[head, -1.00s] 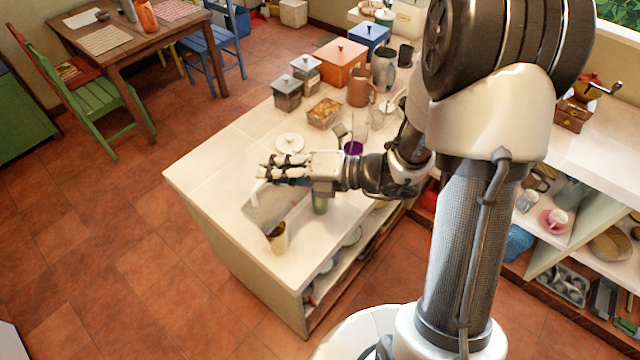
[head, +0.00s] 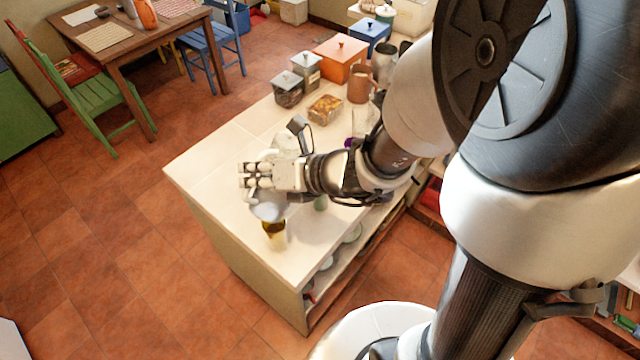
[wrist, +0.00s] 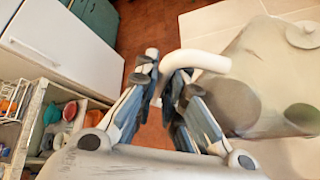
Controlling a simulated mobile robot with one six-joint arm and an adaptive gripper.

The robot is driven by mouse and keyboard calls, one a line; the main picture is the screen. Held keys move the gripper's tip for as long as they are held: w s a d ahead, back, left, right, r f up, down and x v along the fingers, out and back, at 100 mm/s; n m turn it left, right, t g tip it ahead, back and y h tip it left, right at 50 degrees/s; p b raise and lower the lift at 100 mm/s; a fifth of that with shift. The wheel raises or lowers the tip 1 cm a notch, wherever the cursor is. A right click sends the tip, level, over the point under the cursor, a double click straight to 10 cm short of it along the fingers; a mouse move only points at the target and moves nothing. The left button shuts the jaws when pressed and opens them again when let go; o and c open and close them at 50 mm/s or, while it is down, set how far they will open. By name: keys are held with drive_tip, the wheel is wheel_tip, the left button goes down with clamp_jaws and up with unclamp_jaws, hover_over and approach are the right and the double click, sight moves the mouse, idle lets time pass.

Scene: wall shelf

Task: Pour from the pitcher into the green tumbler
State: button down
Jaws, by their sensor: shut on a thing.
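My gripper (head: 256,178) is shut on the pale handle (wrist: 198,60) of the pitcher above the near end of the counter. The pitcher's see-through greyish body (wrist: 250,75) fills the right of the wrist view. In the head view only part of the pitcher (head: 267,209) shows below my fingers, and it seems tilted. The green tumbler (head: 320,203) stands on the counter, mostly hidden behind my wrist. I cannot tell whether anything is flowing or what the tumbler holds.
A yellow-amber cup (head: 274,236) stands near the counter's front edge, just below the pitcher. A purple cup (head: 350,143) is partly hidden by my arm. A basket (head: 325,109), canisters (head: 289,91) and an orange box (head: 341,60) stand farther back. The counter's left part (head: 215,150) is clear.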

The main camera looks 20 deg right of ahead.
drive_tip(key=shift+w+a+f+b, duration=0.1)
drive_tip(key=shift+f+b, duration=0.25)
drive_tip(key=shift+b, duration=0.7)
drive_tip(key=shift+s+a+f+n+t+h+b, duration=0.1)
drive_tip(key=shift+s+a+n+t+h+b, duration=0.35)
drive_tip(key=shift+b, duration=0.6)
drive_tip(key=b, duration=0.1)
drive_tip(key=a+f+n+h+b, duration=0.1)
drive_tip(key=b, duration=0.1)
drive_tip(key=shift+s+a+f, duration=0.1)
drive_tip(key=shift+s+a, duration=0.15)
drive_tip(key=shift+s, duration=0.05)
drive_tip(key=b, duration=0.1)
drive_tip(key=a+f+n+h+b, duration=0.1)
drive_tip(key=b, duration=0.1)
drive_tip(key=shift+s+f+t, duration=0.15)
drive_tip(key=shift+s+t, duration=0.05)
drive_tip(key=shift+t, duration=0.05)
drive_tip(key=f+b, duration=0.1)
drive_tip(key=b, duration=0.1)
drive_tip(key=n+h+b, duration=0.1)
drive_tip(key=b, duration=0.2)
drive_tip(key=shift+s+a+f+t, duration=0.2)
drive_tip(key=shift+a+f+t, duration=0.05)
drive_tip(key=shift+f+t, duration=0.15)
